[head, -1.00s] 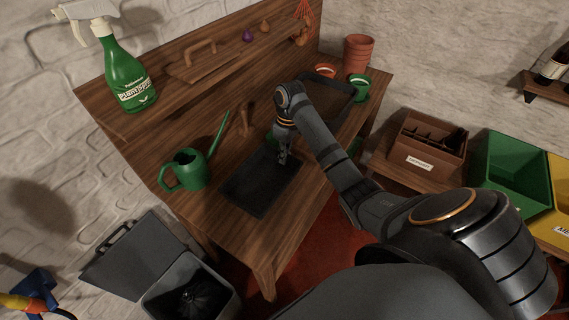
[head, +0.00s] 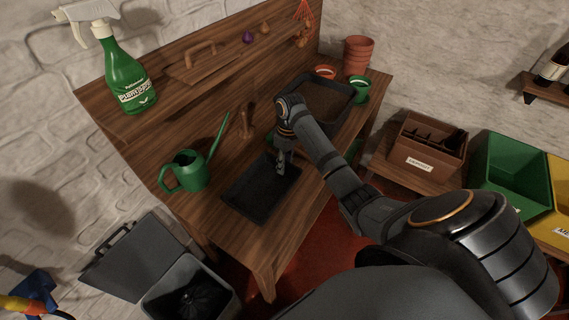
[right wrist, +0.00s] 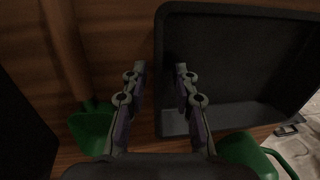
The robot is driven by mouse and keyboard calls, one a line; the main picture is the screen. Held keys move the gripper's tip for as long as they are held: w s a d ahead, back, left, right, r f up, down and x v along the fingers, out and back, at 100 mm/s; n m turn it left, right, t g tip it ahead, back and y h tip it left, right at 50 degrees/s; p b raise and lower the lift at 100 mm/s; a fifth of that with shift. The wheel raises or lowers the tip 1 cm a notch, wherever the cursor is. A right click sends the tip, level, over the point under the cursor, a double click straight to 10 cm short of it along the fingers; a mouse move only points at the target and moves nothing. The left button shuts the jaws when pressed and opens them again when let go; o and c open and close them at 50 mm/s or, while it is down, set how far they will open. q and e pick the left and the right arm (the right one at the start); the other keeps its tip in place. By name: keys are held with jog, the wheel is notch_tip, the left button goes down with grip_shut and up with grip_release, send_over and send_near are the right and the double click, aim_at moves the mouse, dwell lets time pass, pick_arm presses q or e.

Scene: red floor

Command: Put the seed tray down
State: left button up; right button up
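The black seed tray (head: 240,204) is empty and lies on the wooden bench, at the front middle. In the right wrist view the tray (right wrist: 240,113) fills the upper right. My right gripper (head: 280,170) is at the tray's back right side. In the wrist view my right gripper (right wrist: 160,68) has its two fingers apart, one on each side of the tray's rim, with a gap to it. Whether the fingertips are level with the rim or above it is hard to tell. My left gripper is not in view.
A green watering can (head: 189,170) stands left of the tray. A trowel (right wrist: 90,125) lies beside it. A second tray (head: 345,112) with soil, green pot (head: 360,90) and terracotta pots (head: 357,55) are farther back. A spray bottle (head: 127,75) is at left.

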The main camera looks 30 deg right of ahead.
jog(key=r, duration=0.1)
jog(key=r+p, duration=0.1)
jog(key=r, duration=0.3)
jog(key=shift+w+d+r, duration=0.2)
jog(key=shift+d, duration=0.1)
notch_tip(320, 180, up, 7)
jog(key=p, duration=0.6)
jog(key=shift+d, duration=0.45)
jog(key=shift+w+f, duration=0.15)
